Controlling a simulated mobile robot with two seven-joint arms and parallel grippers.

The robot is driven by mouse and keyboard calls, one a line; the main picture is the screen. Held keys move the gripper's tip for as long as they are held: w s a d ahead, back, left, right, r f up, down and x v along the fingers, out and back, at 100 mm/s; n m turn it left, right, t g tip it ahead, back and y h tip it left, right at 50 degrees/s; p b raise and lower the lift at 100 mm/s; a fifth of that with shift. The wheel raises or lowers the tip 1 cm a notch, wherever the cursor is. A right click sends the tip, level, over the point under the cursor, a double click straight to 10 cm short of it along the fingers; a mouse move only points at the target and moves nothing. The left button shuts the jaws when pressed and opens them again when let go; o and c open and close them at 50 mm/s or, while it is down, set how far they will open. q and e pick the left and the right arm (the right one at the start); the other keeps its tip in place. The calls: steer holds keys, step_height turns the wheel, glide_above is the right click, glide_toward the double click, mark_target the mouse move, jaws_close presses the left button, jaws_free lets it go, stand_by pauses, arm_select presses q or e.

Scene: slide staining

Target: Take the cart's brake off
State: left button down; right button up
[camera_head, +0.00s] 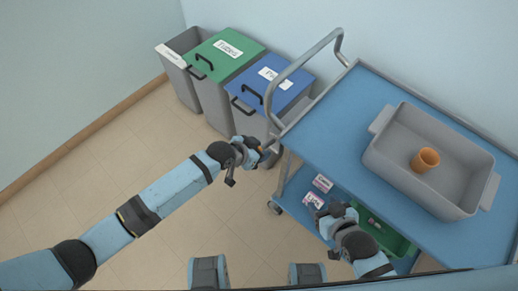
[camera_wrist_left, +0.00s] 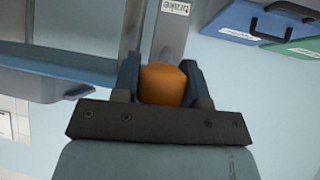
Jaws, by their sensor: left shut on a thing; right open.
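The cart (camera_head: 325,130) has a blue top, a grey push handle at its back left and a lower blue shelf. My left gripper (camera_head: 266,150) is at the cart's left end, below the handle. In the left wrist view its fingers (camera_wrist_left: 162,85) are shut on an orange knob (camera_wrist_left: 163,84), which sits by a grey post with a small white label (camera_wrist_left: 175,8). The label's print is upside down and hard to read. The knob is mostly hidden by the gripper in the head view. My right gripper (camera_head: 337,213) is open and empty beside the cart's front edge.
A grey tub (camera_head: 385,165) with an orange cup (camera_head: 426,160) stands on the cart top. Small boxes (camera_head: 322,183) and a green tray (camera_head: 388,238) are on the lower shelf. Green-lidded (camera_head: 222,58) and blue-lidded (camera_head: 275,80) bins stand behind the cart. Floor at left is clear.

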arm_select(q)
steer(key=c, duration=0.7)
jaws_free()
steer(key=shift+r, duration=0.1)
steer(key=v, duration=1.3)
steer(key=shift+s+a+r+p, duration=0.15)
steer(key=shift+s+r+p, duration=0.1)
steer(key=shift+p, duration=0.15)
steer(key=s+a+r+n+t+y+p, duration=0.1)
steer(key=s+a+n+t+p, duration=0.1)
steer(key=s+a+p, duration=0.1)
steer(key=s+a+n+t+y+p, duration=0.1)
steer(key=s+a+n+y+p, duration=0.1)
steer(key=s+a+n+p, duration=0.1)
steer(key=s+a+r+n+t+y+p, duration=0.1)
steer(key=s+a+n+t+y+p, duration=0.1)
steer(key=s+a+p, duration=0.2)
steer(key=shift+s+a+r+n+t+p, duration=0.15)
steer(key=shift+s+a+p, duration=0.05)
steer(key=shift+s+a, duration=0.65)
steer(key=shift+s+a+r+n+t+p, duration=0.2)
steer(key=shift+s+a, duration=0.45)
steer(key=shift+a, duration=0.25)
